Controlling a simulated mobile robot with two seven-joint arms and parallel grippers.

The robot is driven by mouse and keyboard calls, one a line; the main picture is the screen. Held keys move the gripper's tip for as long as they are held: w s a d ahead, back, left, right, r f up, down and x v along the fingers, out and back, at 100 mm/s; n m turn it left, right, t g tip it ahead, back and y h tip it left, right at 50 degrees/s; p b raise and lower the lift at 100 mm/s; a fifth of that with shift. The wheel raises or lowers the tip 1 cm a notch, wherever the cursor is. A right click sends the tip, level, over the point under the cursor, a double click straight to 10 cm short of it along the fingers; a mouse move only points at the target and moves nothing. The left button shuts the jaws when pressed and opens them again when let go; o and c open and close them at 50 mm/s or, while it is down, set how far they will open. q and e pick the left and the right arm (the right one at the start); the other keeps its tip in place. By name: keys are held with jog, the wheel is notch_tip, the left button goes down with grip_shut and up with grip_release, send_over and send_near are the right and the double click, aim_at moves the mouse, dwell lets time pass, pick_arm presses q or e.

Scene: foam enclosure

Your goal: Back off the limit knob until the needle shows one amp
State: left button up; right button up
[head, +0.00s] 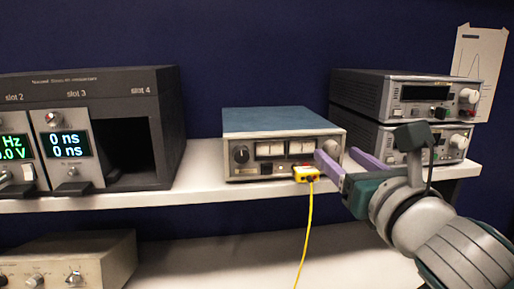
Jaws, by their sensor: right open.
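A bench power supply (277,121) with a blue top stands on the shelf in the middle of the head view. Its front has two pale analog meters, a left meter (270,150) and a right meter (301,147). The needles are too small to read. A dark knob (240,155) sits at the left of the front. A pale round knob (333,147) shows at the right end, partly hidden by my gripper. My right gripper (337,155) is open, its purple fingers pointing at that right end, one at each side of the pale knob. I cannot tell whether they touch it. My left gripper is not in view.
A yellow plug (306,174) with a hanging yellow cable (307,232) sits at the supply's lower front, close to my fingers. Two stacked instruments (403,97) stand at right. A slotted rack (158,97) stands at left. The white shelf (203,188) is clear between rack and supply.

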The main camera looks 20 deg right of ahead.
jog(key=shift+w+d, duration=0.15)
jog(key=shift+w, duration=0.4)
grip_shut()
